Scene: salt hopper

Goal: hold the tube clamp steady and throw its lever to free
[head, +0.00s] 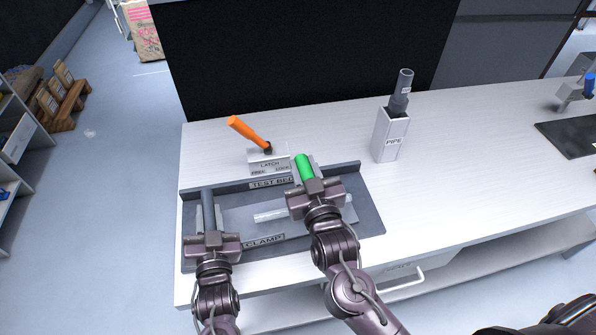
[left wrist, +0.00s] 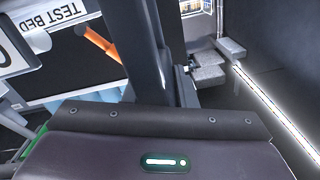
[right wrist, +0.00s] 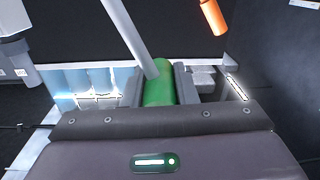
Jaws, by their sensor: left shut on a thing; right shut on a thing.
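The tube clamp lies in the grey test bed tray (head: 375,222), beside the label CLAMP (head: 263,241); my grippers hide much of it. My left gripper (head: 209,218) is shut on a dark grey upright bar (head: 208,197) at the tray's left end, seen close up in the left wrist view (left wrist: 150,50). My right gripper (head: 310,175) is shut on a green handle (head: 304,166), which I take for the clamp's lever. The green handle (right wrist: 160,85) sits between the fingers in the right wrist view. A pale tube (head: 268,216) lies between the two grippers.
A latch block (head: 268,162) marked FREE and LOCK stands behind the tray; its orange lever (head: 247,130) leans left. A white PIPE holder (head: 388,145) with a grey pipe (head: 402,88) stands at the back right. The white bench (head: 470,180) is clear right of the tray.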

